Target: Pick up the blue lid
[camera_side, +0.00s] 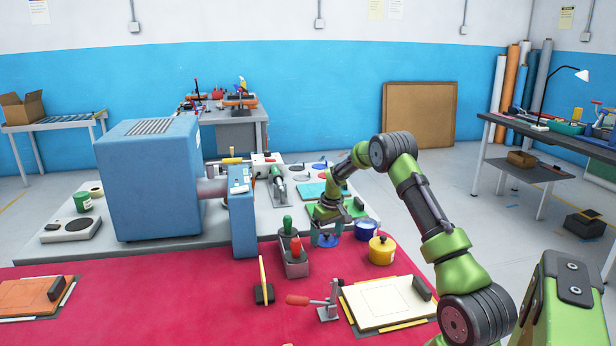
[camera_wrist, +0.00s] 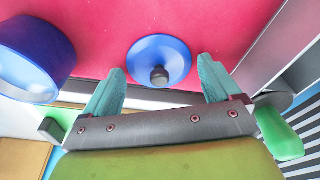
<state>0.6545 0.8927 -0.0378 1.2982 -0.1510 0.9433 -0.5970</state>
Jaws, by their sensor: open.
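The blue lid (camera_wrist: 150,48) is a round, shallow disc with a dark knob in the wrist view. It lies on the red surface, and its edge shows under my gripper in the side view (camera_side: 324,241). My gripper (camera_wrist: 162,64) is open, with its two teal fingers apart and nothing between them that I can see gripped. In the wrist view the lid appears between and just beyond the fingertips. In the side view my gripper (camera_side: 325,222) is directly above the lid and hides part of it; the exact height gap is hard to tell.
A blue pot (camera_side: 367,230) stands close right of the lid, also in the wrist view (camera_wrist: 38,60). A yellow lidded pot (camera_side: 382,252) is nearer. A grey holder (camera_side: 294,266) with green and red handles stands at left. The red surface (camera_side: 200,300) is clear front left.

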